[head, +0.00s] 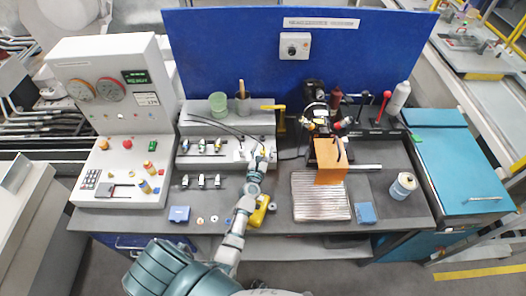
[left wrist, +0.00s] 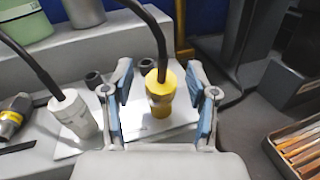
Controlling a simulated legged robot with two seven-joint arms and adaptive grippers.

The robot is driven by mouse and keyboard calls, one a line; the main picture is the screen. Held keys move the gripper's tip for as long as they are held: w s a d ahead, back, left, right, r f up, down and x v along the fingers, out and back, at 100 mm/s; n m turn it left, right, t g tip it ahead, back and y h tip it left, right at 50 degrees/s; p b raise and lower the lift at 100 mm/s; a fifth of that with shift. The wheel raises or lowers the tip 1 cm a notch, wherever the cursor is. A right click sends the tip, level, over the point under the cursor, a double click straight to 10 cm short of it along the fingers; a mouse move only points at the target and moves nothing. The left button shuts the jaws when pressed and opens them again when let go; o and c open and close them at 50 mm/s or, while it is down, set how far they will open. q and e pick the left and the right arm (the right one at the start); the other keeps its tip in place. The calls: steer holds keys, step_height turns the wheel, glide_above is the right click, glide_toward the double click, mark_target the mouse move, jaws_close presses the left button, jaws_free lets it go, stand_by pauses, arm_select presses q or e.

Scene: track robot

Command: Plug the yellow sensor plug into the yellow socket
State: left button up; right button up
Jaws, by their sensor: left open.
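The yellow plug (left wrist: 160,92) stands upright on a white plate in the left wrist view, with a black cable rising from its top. My left gripper (left wrist: 160,78) is open, with one blue-padded finger on each side of the plug and a visible gap to each. In the head view my left gripper (head: 258,158) is over the right end of the grey stepped stand (head: 228,170); it hides most of the plug there. I cannot make out the yellow socket for certain. My right gripper is not in view.
A white plug (left wrist: 76,114) with its own cable stands left of the yellow one. Dark round fittings lie behind them. The blue panel (head: 220,45) closes off the back.

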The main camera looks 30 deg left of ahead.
arm_select(q)
steer(key=shift+s+d, duration=0.1)
steer(key=shift+d, duration=0.05)
jaws_close()
steer(key=shift+r, duration=0.1)
